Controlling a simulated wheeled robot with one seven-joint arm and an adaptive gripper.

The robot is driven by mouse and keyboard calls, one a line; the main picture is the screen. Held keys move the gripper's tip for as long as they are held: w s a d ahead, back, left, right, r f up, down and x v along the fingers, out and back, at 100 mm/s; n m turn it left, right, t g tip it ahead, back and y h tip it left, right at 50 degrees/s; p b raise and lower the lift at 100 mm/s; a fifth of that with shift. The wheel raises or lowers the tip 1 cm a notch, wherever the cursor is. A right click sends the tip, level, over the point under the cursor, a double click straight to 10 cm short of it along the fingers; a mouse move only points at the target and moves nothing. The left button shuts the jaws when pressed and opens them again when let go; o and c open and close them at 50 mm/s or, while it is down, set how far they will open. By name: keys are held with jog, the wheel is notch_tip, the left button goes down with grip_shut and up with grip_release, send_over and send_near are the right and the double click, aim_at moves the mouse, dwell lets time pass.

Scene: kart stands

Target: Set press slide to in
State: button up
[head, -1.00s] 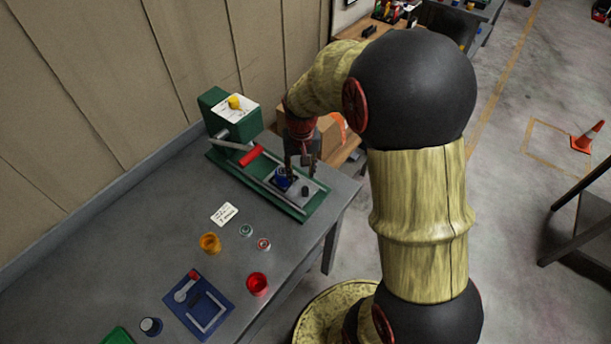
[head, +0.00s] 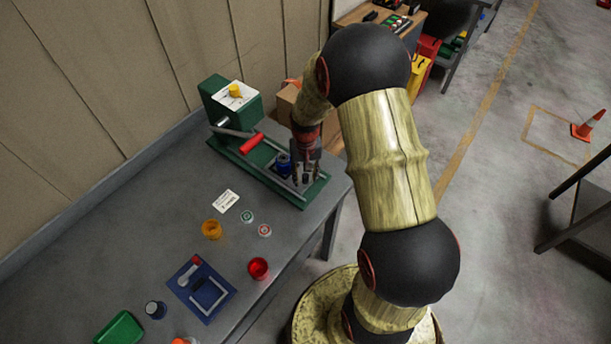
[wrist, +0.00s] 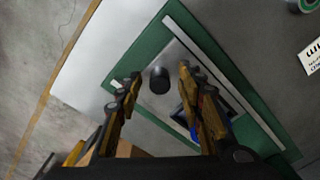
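The green press (head: 232,110) stands at the back of the grey bench, with a red-handled lever (head: 252,143) and a yellow knob on its white top. Its slide, a grey plate (wrist: 183,62) between two rails, sits toward the right end of the green base, out from the press head. A black upright knob (wrist: 160,78) stands on the plate. A blue piece (head: 283,164) is on the slide beside my gripper, and mostly behind a finger in the wrist view. My gripper (head: 306,172) points down over the slide. Its fingers (wrist: 163,92) are apart, one on each side of the knob, with gaps visible.
On the bench are a white label card (head: 225,201), an orange cup (head: 211,229), a red cup (head: 258,268), two small round pieces, a blue tray (head: 201,290) and a green tray (head: 120,328). A cardboard box (head: 287,104) stands behind the press base.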

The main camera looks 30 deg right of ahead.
jog(key=c, duration=0.3)
grip_shut()
dwell(0.6)
